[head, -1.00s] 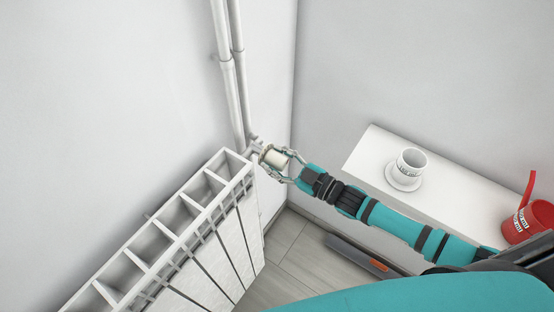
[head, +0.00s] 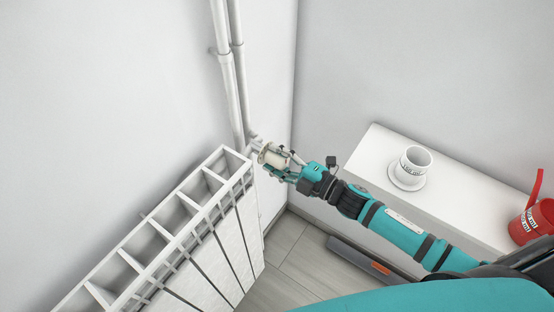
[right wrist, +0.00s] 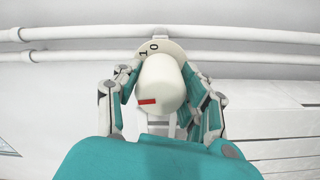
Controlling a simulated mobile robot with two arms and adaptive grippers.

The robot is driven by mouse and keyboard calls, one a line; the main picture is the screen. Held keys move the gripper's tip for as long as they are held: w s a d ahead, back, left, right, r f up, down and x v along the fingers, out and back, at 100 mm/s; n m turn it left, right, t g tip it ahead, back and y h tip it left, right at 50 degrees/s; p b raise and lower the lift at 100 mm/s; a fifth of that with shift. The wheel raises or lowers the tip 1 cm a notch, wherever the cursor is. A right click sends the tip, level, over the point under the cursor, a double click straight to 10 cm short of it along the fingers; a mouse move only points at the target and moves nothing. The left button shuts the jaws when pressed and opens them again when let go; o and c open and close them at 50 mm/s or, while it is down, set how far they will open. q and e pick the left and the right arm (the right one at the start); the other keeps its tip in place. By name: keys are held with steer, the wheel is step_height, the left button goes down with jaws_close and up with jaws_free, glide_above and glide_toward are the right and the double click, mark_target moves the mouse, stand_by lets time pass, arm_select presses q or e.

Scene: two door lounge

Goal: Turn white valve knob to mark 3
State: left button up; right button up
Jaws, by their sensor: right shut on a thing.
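The white valve knob (head: 276,158) sits at the pipe end by the radiator's far top corner. In the right wrist view the knob (right wrist: 166,78) is a pale cylinder with a red mark on its lower left side. Behind it is a round dial plate (right wrist: 172,46) with the digits 1 and 0 showing at its upper left; the other digits are hidden. My right gripper (head: 277,162) is shut on the knob, with one finger on each side of it. My left gripper is not in view.
The white radiator (head: 190,215) stands left of the knob, with two vertical pipes (head: 232,75) behind. At right, a white shelf (head: 375,150) holds a white cup on a saucer (head: 411,165) and a red container (head: 536,222). A grey box (head: 360,258) lies on the floor.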

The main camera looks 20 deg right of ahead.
steer(key=shift+n, duration=0.5)
steer(key=o, duration=1.2)
steer(key=v, duration=1.2)
steer(key=shift+w, duration=0.1)
